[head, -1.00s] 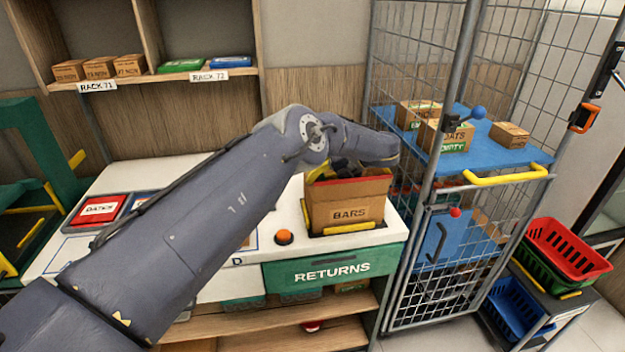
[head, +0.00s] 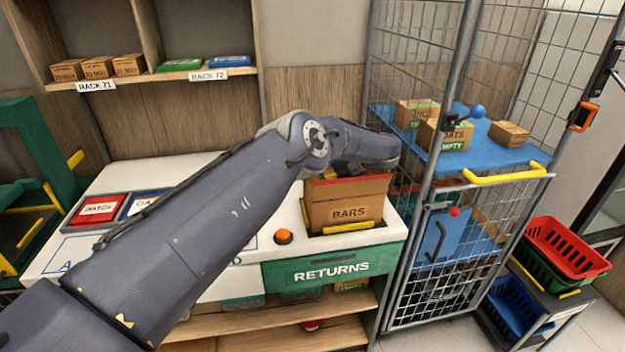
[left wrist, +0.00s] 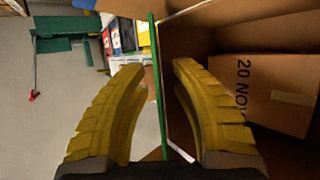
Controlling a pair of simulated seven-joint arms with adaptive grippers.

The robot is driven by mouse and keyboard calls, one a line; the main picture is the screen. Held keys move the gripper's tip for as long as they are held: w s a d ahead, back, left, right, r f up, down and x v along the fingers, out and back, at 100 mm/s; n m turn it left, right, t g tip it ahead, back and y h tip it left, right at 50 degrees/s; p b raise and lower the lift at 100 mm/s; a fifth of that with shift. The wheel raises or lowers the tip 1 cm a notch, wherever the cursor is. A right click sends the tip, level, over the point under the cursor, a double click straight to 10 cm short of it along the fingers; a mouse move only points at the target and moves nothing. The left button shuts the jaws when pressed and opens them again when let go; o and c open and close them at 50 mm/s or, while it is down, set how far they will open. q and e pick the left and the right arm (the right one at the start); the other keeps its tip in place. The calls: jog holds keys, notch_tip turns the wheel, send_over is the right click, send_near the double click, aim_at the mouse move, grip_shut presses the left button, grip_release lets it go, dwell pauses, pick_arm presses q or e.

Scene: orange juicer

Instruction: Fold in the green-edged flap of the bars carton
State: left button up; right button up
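The bars carton (head: 348,213) stands upright on the white counter, its BARS label facing front. A red-edged flap (head: 350,188) stands up along its front. In the left wrist view, my left gripper (left wrist: 158,66) is open, with one yellow finger on each side of the green-edged flap (left wrist: 155,100). The flap shows almost edge-on between the fingers; I cannot tell whether either finger touches it. Inside the carton lies a brown box (left wrist: 265,90) printed "20 NOV". In the head view, my left wrist hides the fingers and the green edge. My right gripper is not in view.
An orange button (head: 283,236) is on the counter left of the carton. A yellow bar (head: 348,227) runs along the carton's front base. A wire cage (head: 430,285) with a blue shelf (head: 480,155) stands close on the right. The wall rack (head: 215,75) is behind.

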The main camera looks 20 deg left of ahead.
aim_at(313, 178)
pick_arm(q)
jog(key=shift+r, duration=0.1)
notch_tip(313, 178, up, 10)
jog(key=shift+f, duration=0.1)
dwell(0.4)
